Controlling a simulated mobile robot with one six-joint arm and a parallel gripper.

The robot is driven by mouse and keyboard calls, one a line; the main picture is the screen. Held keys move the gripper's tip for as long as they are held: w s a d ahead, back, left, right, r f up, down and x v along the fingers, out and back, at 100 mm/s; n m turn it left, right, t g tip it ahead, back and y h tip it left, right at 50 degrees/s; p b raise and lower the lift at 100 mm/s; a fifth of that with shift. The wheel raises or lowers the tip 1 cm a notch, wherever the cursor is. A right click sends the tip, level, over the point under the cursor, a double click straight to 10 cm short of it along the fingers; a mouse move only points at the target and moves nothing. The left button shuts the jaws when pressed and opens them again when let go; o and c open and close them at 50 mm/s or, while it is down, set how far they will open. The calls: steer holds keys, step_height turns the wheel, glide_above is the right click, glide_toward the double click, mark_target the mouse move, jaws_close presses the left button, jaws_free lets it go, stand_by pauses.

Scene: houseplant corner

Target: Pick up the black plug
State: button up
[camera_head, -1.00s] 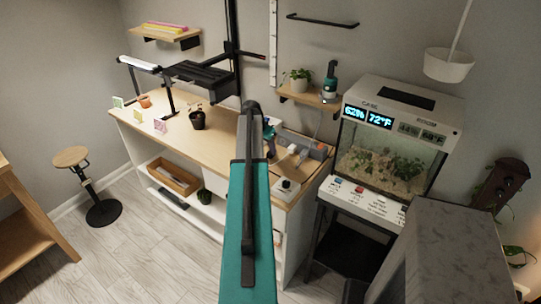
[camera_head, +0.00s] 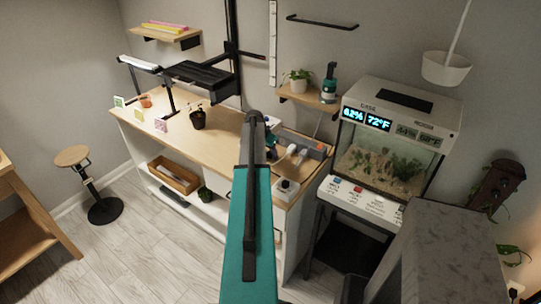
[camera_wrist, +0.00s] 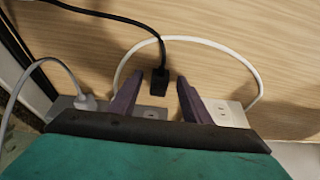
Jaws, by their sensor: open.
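The black plug (camera_wrist: 159,80) shows in the wrist view near the middle, with its black cord (camera_wrist: 140,22) running up and away to the left. My gripper (camera_wrist: 160,77) is open, with one dark finger on each side of the plug and a visible gap on both sides. Just below the plug in the picture lies a grey power strip (camera_wrist: 152,113), partly hidden by my fingers. I cannot tell whether the plug touches the strip. In the head view my arm hides most of my gripper, and I cannot make out the plug there.
In the wrist view a grey plug (camera_wrist: 86,102) sits at the strip's left, and a white cord (camera_wrist: 205,42) arches around the black plug. A white outlet block (camera_wrist: 228,113) is at right. The bench (camera_head: 225,135) carries a small pot (camera_head: 198,120); a terrarium (camera_head: 385,160) stands right.

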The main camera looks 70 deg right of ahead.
mark_target(268, 154)
jaws_close()
steer(key=shift+r, duration=0.15)
step_height(268, 154, up, 10)
steer(key=b, duration=0.3)
stand_by(0.7)
stand_by(0.5)
